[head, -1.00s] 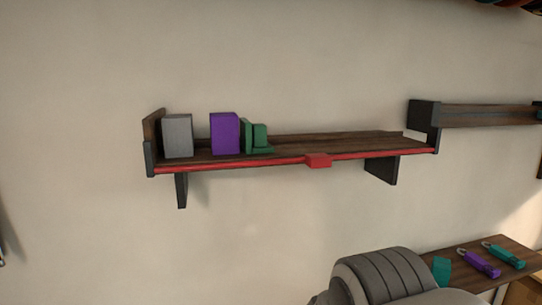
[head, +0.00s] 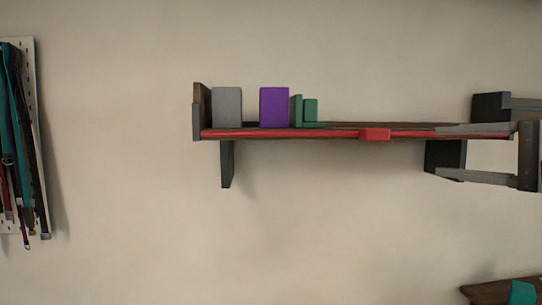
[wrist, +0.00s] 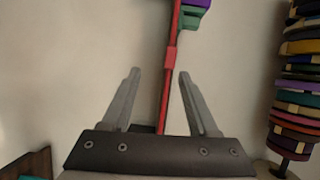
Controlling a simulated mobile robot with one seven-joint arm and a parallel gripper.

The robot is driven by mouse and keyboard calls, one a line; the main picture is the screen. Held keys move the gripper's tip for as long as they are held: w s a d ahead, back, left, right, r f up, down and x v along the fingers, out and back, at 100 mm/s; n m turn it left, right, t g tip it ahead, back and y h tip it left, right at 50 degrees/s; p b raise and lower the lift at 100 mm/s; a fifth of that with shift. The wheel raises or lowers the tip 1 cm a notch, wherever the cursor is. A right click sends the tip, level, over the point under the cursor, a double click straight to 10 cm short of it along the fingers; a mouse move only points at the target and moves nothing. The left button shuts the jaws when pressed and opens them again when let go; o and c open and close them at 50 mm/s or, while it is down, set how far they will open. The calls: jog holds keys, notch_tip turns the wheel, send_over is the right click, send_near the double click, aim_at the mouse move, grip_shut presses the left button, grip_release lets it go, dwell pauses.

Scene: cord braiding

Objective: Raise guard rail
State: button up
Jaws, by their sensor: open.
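The guard rail (head: 290,134) is a thin red bar along the front edge of the wall shelf, level with its board. A red block-shaped grip (head: 375,134) sits on it right of the middle. My gripper (head: 437,151) enters from the right, its fingers pointing left and spread, one above the other. The upper finger overlaps the rail's right part in the picture. In the wrist view my gripper (wrist: 159,72) is open and empty. The rail runs up between its fingers there, and the red grip (wrist: 170,60) shows just beyond the tips. Contact is not visible.
On the shelf stand a grey block (head: 227,107), a purple block (head: 274,107) and a green bookend-like piece (head: 308,112). Straps hang on a pegboard (head: 30,130) at left. Colourful spools (wrist: 300,80) stand at right in the wrist view.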

aim_at(381, 135)
jog(key=shift+m+t, duration=0.3)
jog(key=shift+t, duration=0.1)
jog(key=x, duration=0.5)
jog(key=d+r+p+x, duration=0.1)
jog(key=x, duration=0.5)
jog(key=p+x, duration=0.1)
jog(key=x, duration=0.4)
jog(key=shift+w+d+r, duration=0.2)
jog(key=shift+w, duration=0.35)
grip_shut()
